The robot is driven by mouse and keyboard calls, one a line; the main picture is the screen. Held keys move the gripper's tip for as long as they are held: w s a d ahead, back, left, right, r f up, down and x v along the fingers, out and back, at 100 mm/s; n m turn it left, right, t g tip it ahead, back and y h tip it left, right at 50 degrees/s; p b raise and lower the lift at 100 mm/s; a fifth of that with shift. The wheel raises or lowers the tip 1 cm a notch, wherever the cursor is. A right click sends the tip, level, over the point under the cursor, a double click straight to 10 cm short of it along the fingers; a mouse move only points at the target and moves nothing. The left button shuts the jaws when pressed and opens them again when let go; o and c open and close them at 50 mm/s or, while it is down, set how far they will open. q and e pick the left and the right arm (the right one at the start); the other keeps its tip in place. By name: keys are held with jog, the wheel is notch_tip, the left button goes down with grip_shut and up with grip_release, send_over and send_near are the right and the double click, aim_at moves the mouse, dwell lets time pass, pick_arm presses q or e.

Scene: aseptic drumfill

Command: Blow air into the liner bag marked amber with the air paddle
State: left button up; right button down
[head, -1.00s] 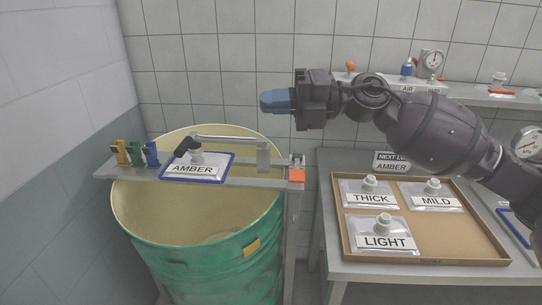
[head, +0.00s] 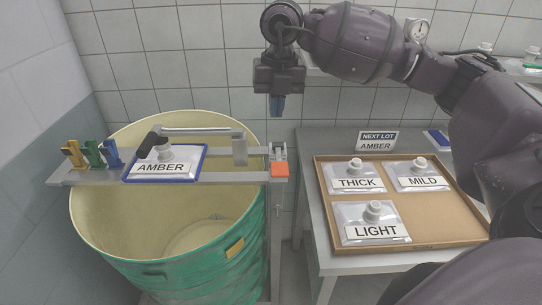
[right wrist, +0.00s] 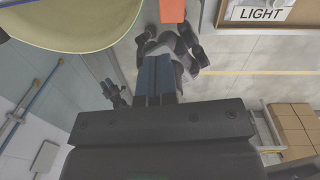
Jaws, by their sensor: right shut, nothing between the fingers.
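The liner bag marked AMBER (head: 163,163), a clear bag with a pale cap and blue border, lies on the grey bar across the drum (head: 240,235). A pivoted arm with a black end reaches over it. An orange paddle (head: 280,170) sits at the bar's right end; it also shows in the right wrist view (right wrist: 172,10). I cannot read whether it is the air paddle. My right gripper (head: 277,114) points down, shut and empty, above the orange paddle and apart from it. In the right wrist view, my left gripper (right wrist: 110,91) seems to show small, low down.
A brown tray (head: 447,243) on the right table holds bags marked THICK (head: 354,179), MILD (head: 418,177) and LIGHT (head: 371,227). A NEXT LOT AMBER sign (head: 377,140) stands behind it. Yellow, green and blue clips (head: 92,153) stand at the bar's left end.

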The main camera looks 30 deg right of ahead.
aim_at(280, 168)
pick_arm(q)
jog(key=shift+s, duration=0.2)
pick_arm(e)
jog(key=shift+s+d+m, duration=0.35)
jog(key=shift+s+m, duration=0.1)
jog(key=shift+m, duration=0.15)
pick_arm(q)
jog(key=shift+w+r+p, duration=0.2)
jog(key=shift+r+p, duration=0.35)
jog(key=shift+r, duration=0.15)
pick_arm(e)
notch_tip(280, 168, down, 14)
pick_arm(q)
jog(key=shift+f, duration=0.1)
